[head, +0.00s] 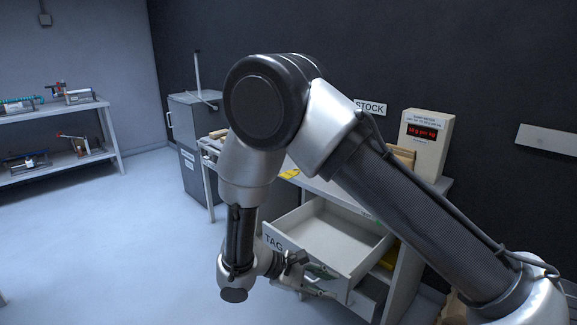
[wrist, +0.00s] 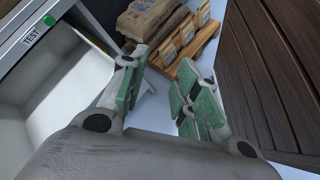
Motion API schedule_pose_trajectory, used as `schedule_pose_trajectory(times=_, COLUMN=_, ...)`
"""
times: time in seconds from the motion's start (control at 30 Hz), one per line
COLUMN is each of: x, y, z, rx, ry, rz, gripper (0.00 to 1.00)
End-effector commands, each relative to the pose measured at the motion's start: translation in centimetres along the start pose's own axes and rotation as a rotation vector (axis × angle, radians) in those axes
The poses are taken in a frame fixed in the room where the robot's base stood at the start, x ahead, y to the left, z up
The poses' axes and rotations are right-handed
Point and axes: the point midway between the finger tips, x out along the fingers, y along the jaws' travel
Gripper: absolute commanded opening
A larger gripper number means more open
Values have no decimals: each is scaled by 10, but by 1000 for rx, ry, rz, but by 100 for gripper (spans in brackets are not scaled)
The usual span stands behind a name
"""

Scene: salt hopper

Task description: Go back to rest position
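My arm crosses the head view in front of the workbench and bends down to my gripper (head: 318,280), which is low beside an open drawer (head: 325,233) with a TAG label on its front. In the wrist view my gripper (wrist: 165,78) has its two green-padded fingers spread apart. Nothing shows between them except floor and part of a pallet behind. The drawer's pale inside (wrist: 65,95) lies to the left of the fingers. The part of the drawer that shows in the head view looks empty. My arm hides part of the bench.
A wooden pallet (wrist: 187,68) with sacks (wrist: 150,18) lies beyond the fingers. A dark slatted panel (wrist: 275,75) stands close on the right. A box with a red display (head: 426,140) stands on the bench. A grey cabinet (head: 195,150) and shelves (head: 60,115) are left; floor there is clear.

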Motion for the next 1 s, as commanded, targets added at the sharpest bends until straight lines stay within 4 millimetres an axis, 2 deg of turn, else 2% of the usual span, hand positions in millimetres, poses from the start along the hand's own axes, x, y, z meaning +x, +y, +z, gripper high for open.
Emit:
schedule_pose_trajectory(times=0.03, x=-3, y=14, z=22, rx=15, ry=18, rz=-77, gripper=31)
schedule_pose_trajectory(times=0.1, x=-4, y=29, z=53, rx=29, ry=50, rz=-189, gripper=31)
schedule_pose_trajectory(times=0.4, x=2, y=74, z=180, rx=212, ry=276, rz=-573, gripper=31)
schedule_pose_trajectory(times=0.57, x=9, y=85, z=243, rx=387, ry=419, rz=-708, gripper=31)
schedule_pose_trajectory(times=0.73, x=18, y=89, z=306, rx=637, ry=556, rz=-803, gripper=31)
schedule_pose_trajectory(times=1.0, x=34, y=95, z=392, rx=1021, ry=719, rz=-793, gripper=31)
